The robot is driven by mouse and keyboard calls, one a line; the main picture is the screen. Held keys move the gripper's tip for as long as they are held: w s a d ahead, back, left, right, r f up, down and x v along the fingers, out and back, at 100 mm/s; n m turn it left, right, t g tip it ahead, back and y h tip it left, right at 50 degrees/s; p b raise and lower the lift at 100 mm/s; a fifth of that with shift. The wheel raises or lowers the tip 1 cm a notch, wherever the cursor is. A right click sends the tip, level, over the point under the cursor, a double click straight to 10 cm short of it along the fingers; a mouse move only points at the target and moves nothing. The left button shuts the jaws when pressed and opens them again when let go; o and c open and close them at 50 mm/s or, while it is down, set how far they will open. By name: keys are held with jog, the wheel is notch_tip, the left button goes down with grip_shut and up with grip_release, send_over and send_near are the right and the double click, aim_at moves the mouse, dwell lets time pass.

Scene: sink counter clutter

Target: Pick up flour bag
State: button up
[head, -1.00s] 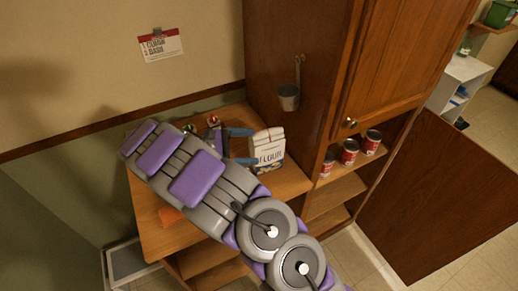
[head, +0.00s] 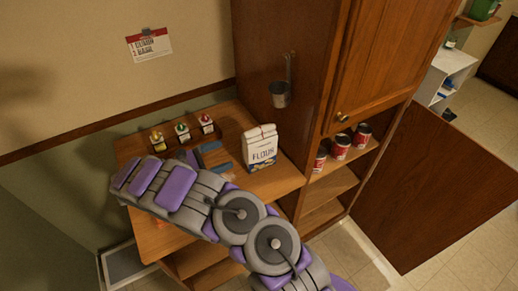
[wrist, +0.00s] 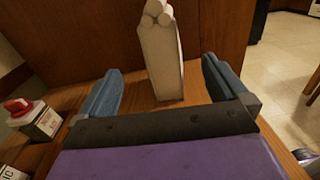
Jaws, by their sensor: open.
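The flour bag (head: 260,147) is white with dark lettering and a folded top. It stands upright on the wooden counter, near the tall cabinet's side. In the wrist view the flour bag (wrist: 160,58) stands ahead, seen narrow side on, between the lines of the two fingers. My gripper (head: 222,156) has blue fingers and is to the left of the bag in the head view. In the wrist view my gripper (wrist: 160,85) is open and empty, its fingers spread wider than the bag's visible side. The bag appears just beyond the fingertips; I cannot tell the exact gap.
Several small spice containers (head: 182,132) stand at the back left of the counter (head: 285,180); one container (wrist: 40,122) is close to the left finger. The cabinet (head: 290,110) rises behind the bag, with a hanging metal cup (head: 281,95). Red cans (head: 342,147) stand on its shelf.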

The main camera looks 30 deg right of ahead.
aim_at(244, 147)
jog(key=d+b, duration=0.1)
jog(key=d, duration=0.7)
jog(key=shift+s+d, duration=0.1)
jog(key=shift+s, duration=0.05)
jog(key=shift+d+r+b, duration=0.1)
jog(key=shift+d+b, duration=0.75)
jog(key=shift+d, duration=1.8)
jog(key=shift+a, duration=0.1)
jog(key=c, duration=1.7)
jog(key=shift+r, duration=0.1)
